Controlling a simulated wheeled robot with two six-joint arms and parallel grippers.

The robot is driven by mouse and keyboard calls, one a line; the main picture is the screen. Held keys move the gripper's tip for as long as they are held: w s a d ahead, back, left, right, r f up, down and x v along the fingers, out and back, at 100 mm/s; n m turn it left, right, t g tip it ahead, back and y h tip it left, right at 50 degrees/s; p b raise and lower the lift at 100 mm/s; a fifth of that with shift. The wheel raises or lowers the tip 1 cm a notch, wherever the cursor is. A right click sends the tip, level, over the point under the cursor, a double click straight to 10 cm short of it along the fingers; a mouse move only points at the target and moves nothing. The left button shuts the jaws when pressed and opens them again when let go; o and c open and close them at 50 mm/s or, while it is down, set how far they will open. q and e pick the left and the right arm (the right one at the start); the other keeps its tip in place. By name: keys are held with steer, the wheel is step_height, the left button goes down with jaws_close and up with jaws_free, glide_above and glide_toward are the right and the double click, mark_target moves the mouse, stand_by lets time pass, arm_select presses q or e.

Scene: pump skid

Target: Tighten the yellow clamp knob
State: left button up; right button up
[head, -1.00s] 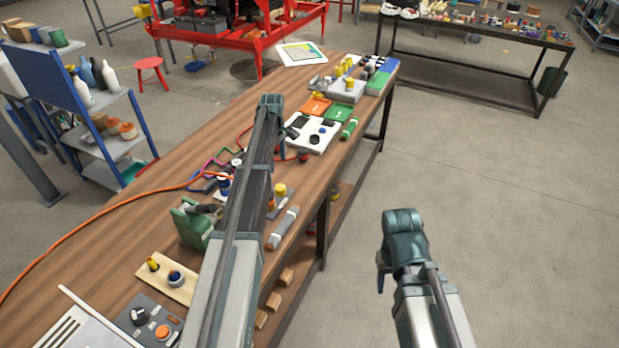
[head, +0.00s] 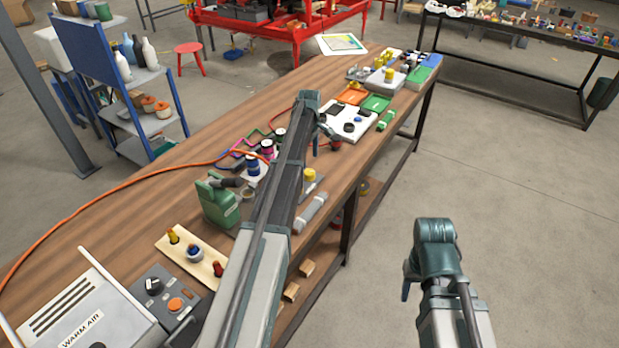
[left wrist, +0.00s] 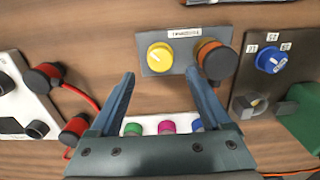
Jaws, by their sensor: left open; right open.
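The yellow clamp knob (left wrist: 160,57) sits on a small grey plate (left wrist: 181,67) with a white label, in the left wrist view. In the head view the yellow knob (head: 309,174) shows just right of my left forearm. My left gripper (left wrist: 163,78) is open, its two fingers pointing toward the plate. The knob lies ahead of and roughly between the fingertips in the picture, with nothing held; whether they touch the plate is unclear. In the head view the left gripper (head: 323,140) is small above the bench. My right gripper (head: 407,279) hangs over the floor beside the bench.
An orange-and-black knob (left wrist: 214,59) stands on the same plate, close to the right finger. A blue dial (left wrist: 271,60) is further right. Red-and-black plugs (left wrist: 46,76) with a red cable are at left. Green, pink and blue caps (left wrist: 167,127) show behind the fingers.

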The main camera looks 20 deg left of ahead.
mark_target(309, 172)
arm_select(q)
step_height(309, 172, down, 7)
steer(key=b, duration=0.5)
steer(key=shift+b, duration=0.4)
steer(key=shift+r, duration=0.1)
jaws_close()
